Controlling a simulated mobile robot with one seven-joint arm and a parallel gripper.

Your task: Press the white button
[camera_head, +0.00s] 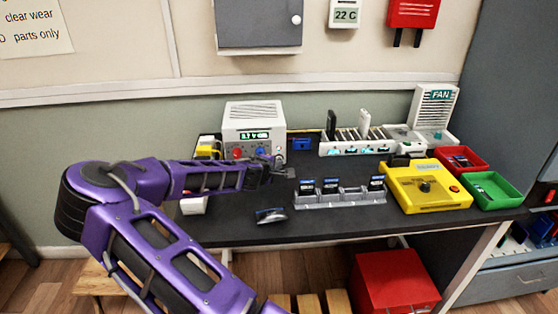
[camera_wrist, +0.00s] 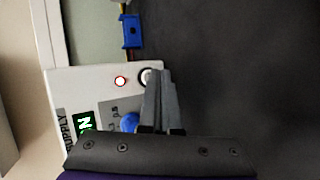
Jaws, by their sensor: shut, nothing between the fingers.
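The power supply (camera_head: 254,112) is a pale box with a green-lit display (camera_head: 254,135), standing at the back left of the black table. In the wrist view its front (camera_wrist: 90,86) shows a white round button (camera_wrist: 146,75) in a dark ring. My fingertips (camera_wrist: 160,73) overlap the button's right side in that view; I cannot tell if they touch it. A smaller white-centred, red-ringed round spot (camera_wrist: 120,81) is beside it. My gripper (camera_head: 279,168) is shut and empty, close to the supply's lower right front.
A blue knob (camera_wrist: 130,122) sits close left of my fingers. A dark rounded object (camera_head: 270,215) lies in front. A yellow device (camera_head: 427,186) and red and green bins are further right.

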